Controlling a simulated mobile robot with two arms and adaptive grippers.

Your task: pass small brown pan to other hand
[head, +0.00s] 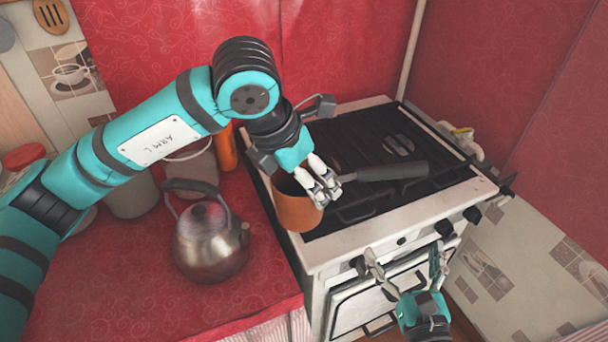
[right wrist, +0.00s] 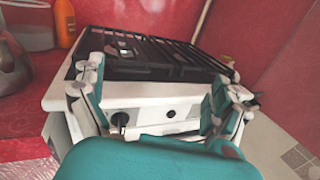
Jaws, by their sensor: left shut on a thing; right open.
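The small brown pan (head: 297,210) is at the left front corner of the stove in the head view, its dark handle pointing right over the grates. My left gripper (head: 326,192) is shut on the pan near its rim, on the handle side. The fingers hide part of the rim, and I cannot tell whether the pan touches the stove. My right gripper (head: 408,275) is open and empty in front of the stove, below and to the right of the pan. In the right wrist view its fingers (right wrist: 160,105) stand wide apart before the stove front; the pan is not seen there.
The white stove (head: 345,252) with black grates and front knobs fills the middle. A metal kettle (head: 210,243) stands on the red counter (head: 130,290) to the left. An orange bottle (head: 227,148) and canisters (head: 130,200) are behind it. Red walls close off the back.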

